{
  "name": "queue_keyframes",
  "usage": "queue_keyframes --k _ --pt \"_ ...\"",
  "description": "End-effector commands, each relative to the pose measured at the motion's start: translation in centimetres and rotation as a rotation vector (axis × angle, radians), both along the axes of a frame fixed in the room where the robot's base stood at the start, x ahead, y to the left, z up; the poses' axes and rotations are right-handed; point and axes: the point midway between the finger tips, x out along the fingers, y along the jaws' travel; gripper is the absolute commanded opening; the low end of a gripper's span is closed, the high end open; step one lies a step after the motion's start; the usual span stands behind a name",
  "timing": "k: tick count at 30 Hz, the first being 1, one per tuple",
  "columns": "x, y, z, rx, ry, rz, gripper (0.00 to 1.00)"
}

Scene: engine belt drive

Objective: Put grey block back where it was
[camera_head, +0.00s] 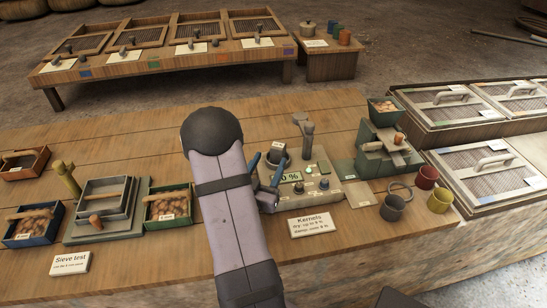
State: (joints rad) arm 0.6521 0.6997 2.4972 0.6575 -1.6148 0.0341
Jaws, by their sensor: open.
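My gripper (266,169) has blue fingertips spread apart, with nothing clearly held between them. It is at the left side of a pale meter (322,190) with a display reading "0 %". A small light-grey block (278,146) with a dark mark shows just behind the fingertips, at the top of a dark round cup (284,158). I cannot tell whether the block rests on the cup or stands behind it. This may be the task's grey block. My arm hides part of the bench left of the meter.
A green grinder (383,150) stands to the right, near grey, red and yellow cups (392,208). A "Kernels" card (309,225) lies in front. Sieve trays (104,203) and bins of kernels (168,206) are on the left.

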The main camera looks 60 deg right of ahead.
Motion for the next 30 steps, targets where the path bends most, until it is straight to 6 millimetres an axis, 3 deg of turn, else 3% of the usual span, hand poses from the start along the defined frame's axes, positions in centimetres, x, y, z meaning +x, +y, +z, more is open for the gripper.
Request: queue_keyframes --k 6,12,30 --pt "-0.8 3.2 0.4 0.004 0.006 0.004 0.51" --pt "-1.2 4.6 0.3 0.004 0.003 0.001 0.51" --pt "-1.5 5.5 0.0 0.0 0.0 0.0 0.55"
